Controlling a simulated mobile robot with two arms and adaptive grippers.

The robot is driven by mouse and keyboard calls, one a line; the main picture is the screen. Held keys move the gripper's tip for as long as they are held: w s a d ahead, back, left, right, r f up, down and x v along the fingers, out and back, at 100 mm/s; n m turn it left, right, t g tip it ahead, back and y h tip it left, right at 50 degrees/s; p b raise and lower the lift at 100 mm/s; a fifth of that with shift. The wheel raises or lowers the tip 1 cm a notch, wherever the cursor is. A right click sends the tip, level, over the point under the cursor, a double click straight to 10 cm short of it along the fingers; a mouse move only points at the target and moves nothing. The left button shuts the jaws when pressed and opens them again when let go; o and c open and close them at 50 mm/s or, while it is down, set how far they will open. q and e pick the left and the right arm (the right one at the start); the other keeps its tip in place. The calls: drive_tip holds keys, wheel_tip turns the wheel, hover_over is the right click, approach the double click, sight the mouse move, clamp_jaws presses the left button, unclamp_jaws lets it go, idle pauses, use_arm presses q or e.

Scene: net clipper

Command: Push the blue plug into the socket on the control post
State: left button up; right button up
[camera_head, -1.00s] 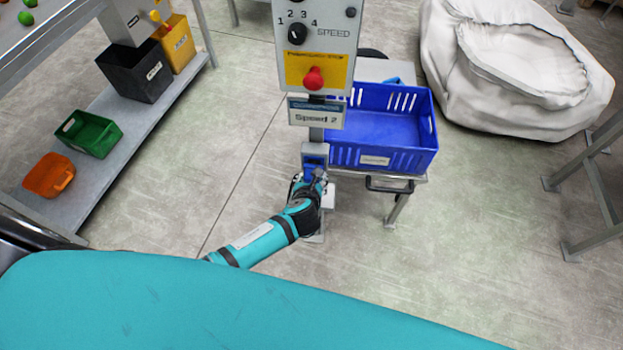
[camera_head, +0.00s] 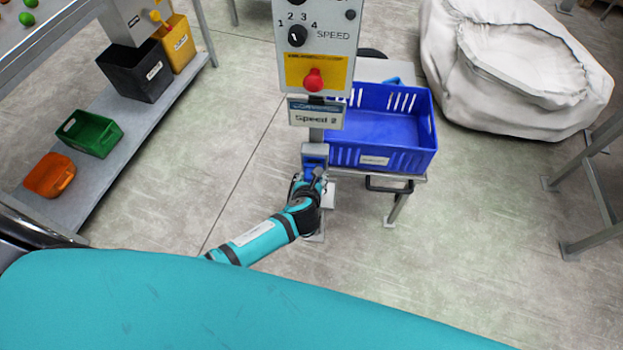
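The control post carries a grey panel (camera_head: 318,45) with a speed dial, a red button and a "Speed 2" sign. Below the sign, the socket (camera_head: 315,150) is a blue-grey housing on the post. The blue plug (camera_head: 309,169) shows as a small dark blue piece at the socket's lower front; how deep it sits cannot be told. My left gripper (camera_head: 309,179) is right at the plug, just below the socket, with its dark fingers around the blue piece. Its grip is too small and partly hidden to judge. My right gripper is not in view.
A blue crate (camera_head: 400,158) stands on a small cart right behind the post. At left, a shelf holds green (camera_head: 90,132), orange (camera_head: 49,176), black and yellow bins. A pale beanbag (camera_head: 515,70) lies at the upper right. Floor left of the post is clear.

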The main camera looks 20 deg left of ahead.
use_arm(q)
drive_tip(key=shift+w, duration=0.35)
drive_tip(key=o, duration=1.4)
drive_tip(key=shift+s, duration=0.1)
drive_tip(key=v, duration=1.2)
